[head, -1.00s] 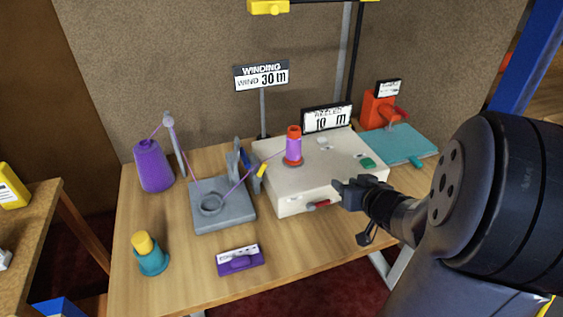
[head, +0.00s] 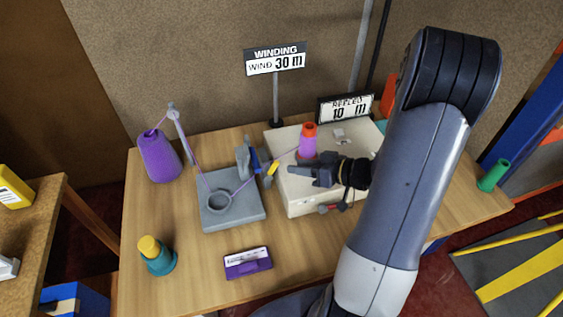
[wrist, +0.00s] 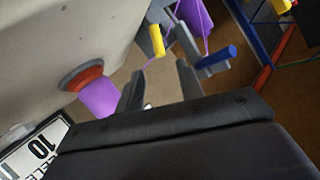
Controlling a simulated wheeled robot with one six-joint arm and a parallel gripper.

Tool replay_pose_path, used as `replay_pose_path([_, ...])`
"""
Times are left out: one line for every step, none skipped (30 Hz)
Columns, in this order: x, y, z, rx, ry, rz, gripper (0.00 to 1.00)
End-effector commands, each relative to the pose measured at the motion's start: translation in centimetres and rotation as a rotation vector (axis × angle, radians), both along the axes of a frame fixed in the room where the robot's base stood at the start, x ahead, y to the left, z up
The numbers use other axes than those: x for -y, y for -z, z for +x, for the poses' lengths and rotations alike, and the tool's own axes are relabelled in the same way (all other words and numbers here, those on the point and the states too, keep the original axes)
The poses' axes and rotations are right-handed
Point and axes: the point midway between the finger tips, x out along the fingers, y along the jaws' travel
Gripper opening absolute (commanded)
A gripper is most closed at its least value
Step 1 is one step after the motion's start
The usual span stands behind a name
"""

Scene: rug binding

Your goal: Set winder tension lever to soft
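The cream winder (head: 300,200) stands on the table with a purple-wound spool (head: 307,142) on top. A small red-tipped lever (head: 330,208) shows at its front face; I cannot read its setting. Two other handles, one yellow (head: 272,168) and one blue (head: 263,155), stand by the grey yarn-guide base left of the winder. I cannot tell which is the tension lever. My gripper (head: 292,170) is above the winder's left part, pointing left toward these handles. In the wrist view its fingers (wrist: 160,88) are apart and empty, with the yellow handle (wrist: 157,40) and blue handle (wrist: 217,58) beyond them.
A purple yarn cone (head: 158,157) stands at left with yarn running to the grey guide base (head: 235,212). The WINDING sign (head: 276,60) stands behind. The table front is mostly clear.

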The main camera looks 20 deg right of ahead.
Motion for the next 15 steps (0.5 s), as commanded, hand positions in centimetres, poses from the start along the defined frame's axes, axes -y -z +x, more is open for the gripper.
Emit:
replay_pose_path([-0.8, 0.5, 0.6, -0.003, -0.005, 0.0, 0.36])
replay_pose_path([-1.1, 0.6, 0.9, -0.002, -0.005, 0.0, 0.36])
replay_pose_path([-1.5, 0.8, 1.4, -0.001, -0.005, 0.0, 0.36])
replay_pose_path([-1.9, 1.0, 1.7, -0.001, -0.004, 0.001, 0.36])
replay_pose_path([-2.2, 1.2, 2.0, -0.003, -0.003, 0.001, 0.36])
replay_pose_path([-2.5, 1.4, 2.3, -0.003, -0.002, 0.0, 0.36])
replay_pose_path([-2.8, 1.5, 2.6, -0.003, -0.002, 0.0, 0.36])
replay_pose_path([-3.0, 1.6, 2.8, -0.001, -0.002, 0.0, 0.36])
replay_pose_path([-3.3, 1.7, 3.1, -0.001, -0.002, 0.0, 0.36])
replay_pose_path([-3.5, 1.8, 3.3, -0.001, -0.002, 0.0, 0.36])
replay_pose_path([-3.6, 1.9, 3.5, -0.001, -0.001, 0.0, 0.36])
replay_pose_path([-3.8, 2.0, 3.7, -0.001, 0.0, -0.001, 0.36])
replay_pose_path([-3.9, 2.1, 3.8, -0.001, -0.001, -0.001, 0.36])
replay_pose_path([-4.0, 2.1, 3.9, -0.002, 0.0, -0.002, 0.36])
replay_pose_path([-4.1, 2.2, 4.0, -0.001, 0.0, -0.001, 0.36])
